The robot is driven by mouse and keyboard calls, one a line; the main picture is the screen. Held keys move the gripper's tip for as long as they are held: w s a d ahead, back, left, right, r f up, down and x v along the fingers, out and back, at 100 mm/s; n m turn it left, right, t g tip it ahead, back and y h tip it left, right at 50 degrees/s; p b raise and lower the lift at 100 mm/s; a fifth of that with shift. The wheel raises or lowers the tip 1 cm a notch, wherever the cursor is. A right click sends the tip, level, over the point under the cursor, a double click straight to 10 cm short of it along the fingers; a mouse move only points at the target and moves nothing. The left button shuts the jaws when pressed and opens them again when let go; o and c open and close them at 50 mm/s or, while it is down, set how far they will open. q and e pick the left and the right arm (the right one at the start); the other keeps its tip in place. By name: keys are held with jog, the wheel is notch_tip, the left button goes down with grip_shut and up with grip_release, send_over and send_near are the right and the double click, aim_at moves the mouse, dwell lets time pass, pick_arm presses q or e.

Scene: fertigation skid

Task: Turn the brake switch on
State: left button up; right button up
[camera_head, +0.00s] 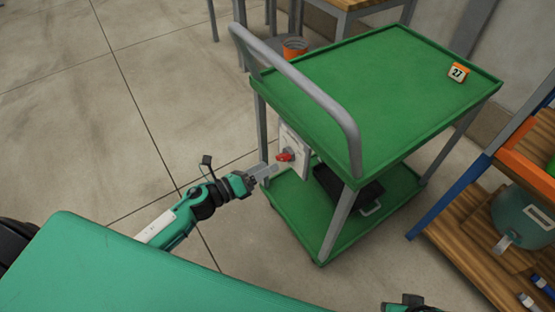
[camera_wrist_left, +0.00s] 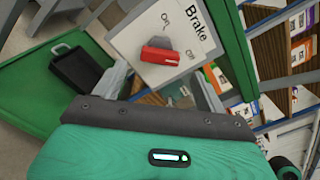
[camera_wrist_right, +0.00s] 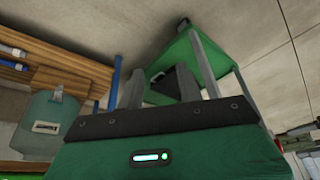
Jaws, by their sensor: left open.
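The brake switch is a red knob (camera_head: 285,156) on a white panel (camera_head: 295,143) at the handle end of the green cart. In the left wrist view the red knob (camera_wrist_left: 168,56) sits on the panel marked "Brake", "On" and "Off". One end of the knob lies towards "Off". My left gripper (camera_head: 268,171) is open and empty, just short of the panel. In the left wrist view its fingers (camera_wrist_left: 160,88) stand apart, with the knob beyond the gap. My right gripper (camera_wrist_right: 160,84) is open and empty, well away from the cart.
The green cart (camera_head: 385,75) has a curved grey handle (camera_head: 305,88) above the panel. A black case (camera_head: 348,190) lies on its lower shelf. A "27" block (camera_head: 458,72) stands on top. A wooden shelf unit (camera_head: 465,220) with a teal container (camera_head: 522,215) is at right. Floor at left is clear.

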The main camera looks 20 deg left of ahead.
aim_at(280, 160)
pick_arm(q)
jog(key=shift+x, duration=2.55)
jog(key=shift+c, duration=0.2)
jog(key=c, duration=0.9)
